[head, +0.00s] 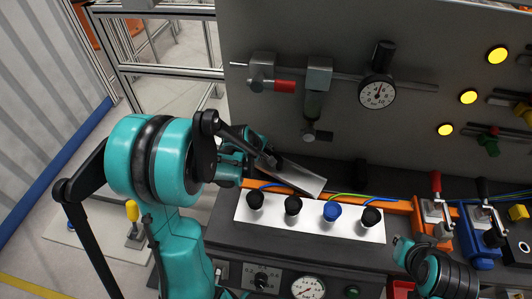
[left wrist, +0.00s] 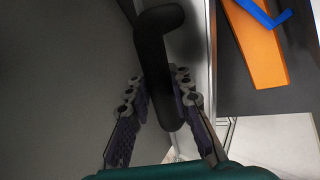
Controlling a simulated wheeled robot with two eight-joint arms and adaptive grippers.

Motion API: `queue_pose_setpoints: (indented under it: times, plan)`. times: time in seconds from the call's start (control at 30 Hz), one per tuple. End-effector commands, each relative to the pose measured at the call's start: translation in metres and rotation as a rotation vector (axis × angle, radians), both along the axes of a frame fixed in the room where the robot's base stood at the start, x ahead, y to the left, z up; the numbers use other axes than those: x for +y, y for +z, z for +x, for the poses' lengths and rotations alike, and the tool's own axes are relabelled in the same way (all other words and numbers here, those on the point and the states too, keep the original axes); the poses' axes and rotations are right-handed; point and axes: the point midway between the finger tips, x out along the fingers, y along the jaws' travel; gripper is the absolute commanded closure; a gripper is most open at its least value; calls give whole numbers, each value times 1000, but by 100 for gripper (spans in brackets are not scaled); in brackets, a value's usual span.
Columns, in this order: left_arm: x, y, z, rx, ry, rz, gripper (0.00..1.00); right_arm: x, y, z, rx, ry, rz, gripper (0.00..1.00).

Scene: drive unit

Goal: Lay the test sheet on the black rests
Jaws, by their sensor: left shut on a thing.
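The test sheet (head: 302,178) is a thin grey plate. It slants down to the right from my left gripper (head: 266,156), above the back edge of the white connector plate. My left gripper is shut on it. In the left wrist view, a black bent bar (left wrist: 158,65) shows between the gripper's fingers (left wrist: 162,108) and a broad grey surface lies behind it. The exact grip is hard to see. A black block (head: 361,173) stands at the foot of the back panel; I cannot tell whether it is a rest. My right gripper (head: 412,252) is small at the lower right, its fingers unclear.
Black and blue plugs (head: 332,211) stand up from the white connector plate (head: 312,225). A gauge (head: 377,94) and a red-handled clamp (head: 285,87) are on the grey back panel (head: 430,125). Red- and black-handled toggle clamps (head: 434,212) stand at the right.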

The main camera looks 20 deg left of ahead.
Motion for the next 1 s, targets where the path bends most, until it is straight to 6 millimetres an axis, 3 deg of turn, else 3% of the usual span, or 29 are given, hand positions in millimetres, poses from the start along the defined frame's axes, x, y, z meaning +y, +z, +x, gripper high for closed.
queue_pose_setpoints:
  times: [0.03, 0.07, 0.1, 0.13, 0.53, 1.0]
  plan:
    - [0, -3, 0, -1, 0, 0, 100, 0, -3, 0, 0, 0, 0, 100]
    - [0, -2, 0, 0, 0, 0, 73, 0, -2, 0, 0, 0, 0, 100]
    - [0, -2, 0, 0, 0, 0, 62, 0, -1, 0, 0, 0, 0, 100]
    - [0, -2, 0, 0, 0, 0, 59, 0, -1, 0, 0, 0, 0, 100]
    - [1, 7, -2, 0, 1, -1, 59, 0, 4, 0, 0, 0, 0, 100]
    - [8, 86, -55, 0, 2, -1, 59, 0, 37, 0, 0, 0, 0, 100]
